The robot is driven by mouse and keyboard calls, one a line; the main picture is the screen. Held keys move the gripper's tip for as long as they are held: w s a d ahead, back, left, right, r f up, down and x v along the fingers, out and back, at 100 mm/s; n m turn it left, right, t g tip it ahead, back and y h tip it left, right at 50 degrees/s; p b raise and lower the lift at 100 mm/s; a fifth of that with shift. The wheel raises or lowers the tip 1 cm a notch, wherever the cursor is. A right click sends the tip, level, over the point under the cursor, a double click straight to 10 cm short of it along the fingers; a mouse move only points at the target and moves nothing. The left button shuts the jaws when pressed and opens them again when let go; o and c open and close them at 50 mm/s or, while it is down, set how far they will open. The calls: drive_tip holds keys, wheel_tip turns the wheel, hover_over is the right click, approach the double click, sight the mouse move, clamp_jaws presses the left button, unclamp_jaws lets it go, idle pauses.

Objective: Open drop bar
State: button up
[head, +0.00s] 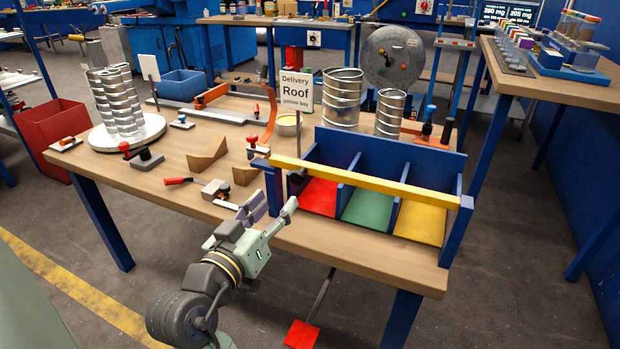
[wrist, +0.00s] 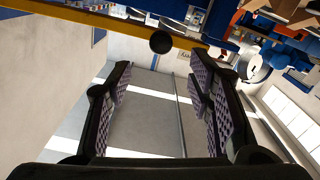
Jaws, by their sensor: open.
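The yellow drop bar (head: 365,180) lies across the front of the blue three-bay bin (head: 452,172), resting between posts at both ends. The bays have red (head: 318,197), green (head: 368,208) and yellow (head: 420,222) floors. My gripper (head: 272,207) is open and empty, in front of the bar's left end and apart from it. In the wrist view the bar (wrist: 110,20) crosses the top. A round black knob (wrist: 160,42) shows just beyond and between my open fingertips (wrist: 160,78). Nothing is between the finger pads.
A sign (head: 296,92) reads "Delivery Roof yellow bay". Duct pieces (head: 342,98) stand behind the bin. Wooden wedges (head: 207,156), a red-handled tool (head: 180,181) and clamps lie on the bench (head: 175,190) left of my gripper. A red pedal (head: 301,334) is on the floor below.

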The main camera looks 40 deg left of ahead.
sight(295, 178)
drive_tip(key=p+x, duration=0.2)
drive_tip(key=x, duration=0.8)
drive_tip(key=shift+w+a, duration=0.15)
drive_tip(key=shift+a, duration=0.05)
drive_tip(key=shift+c, duration=0.4)
clamp_jaws()
